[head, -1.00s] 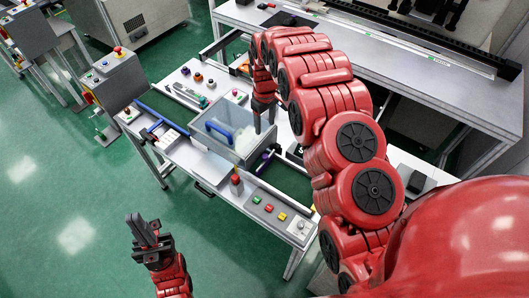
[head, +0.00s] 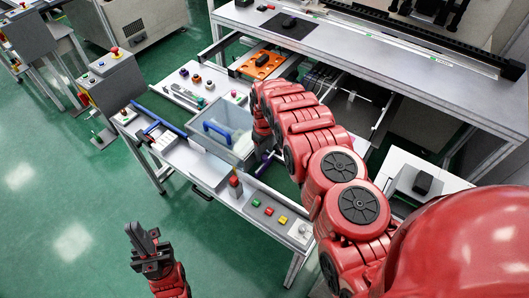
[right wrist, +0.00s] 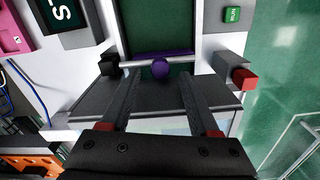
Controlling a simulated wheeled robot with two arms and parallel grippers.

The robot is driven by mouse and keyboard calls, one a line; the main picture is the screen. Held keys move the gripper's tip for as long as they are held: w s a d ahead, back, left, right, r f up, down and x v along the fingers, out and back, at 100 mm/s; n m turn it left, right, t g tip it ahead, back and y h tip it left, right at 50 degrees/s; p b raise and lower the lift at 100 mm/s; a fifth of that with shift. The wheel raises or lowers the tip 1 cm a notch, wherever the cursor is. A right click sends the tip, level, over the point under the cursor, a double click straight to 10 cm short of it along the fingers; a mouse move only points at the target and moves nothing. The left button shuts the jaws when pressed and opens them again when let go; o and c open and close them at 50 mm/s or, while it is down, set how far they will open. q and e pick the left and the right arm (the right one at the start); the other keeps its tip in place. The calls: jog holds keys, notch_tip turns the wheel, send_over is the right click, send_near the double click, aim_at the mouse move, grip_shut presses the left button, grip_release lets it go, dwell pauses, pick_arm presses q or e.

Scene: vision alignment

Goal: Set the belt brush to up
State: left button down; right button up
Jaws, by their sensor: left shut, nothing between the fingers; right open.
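A purple bar with a round knob, likely the belt brush (right wrist: 160,69), lies across a green belt in the right wrist view. A little purple also shows beside my right arm in the head view (head: 265,161). My right gripper (right wrist: 158,78) is open, with its two dark fingers on either side of the knob. Nothing is gripped, and I cannot tell whether a finger touches the knob. In the head view the right fingers are hidden by my arm. My left gripper (head: 147,242) is shut and empty, over the floor left of the machine.
A clear cover with a blue handle (head: 217,131) stands just left of my right arm. A green RUN button (right wrist: 233,14) is right of the belt.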

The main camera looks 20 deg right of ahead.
aim_at(265, 161)
jog(key=shift+f, duration=1.1)
jog(key=shift+c, duration=0.2)
grip_shut()
dwell(0.6)
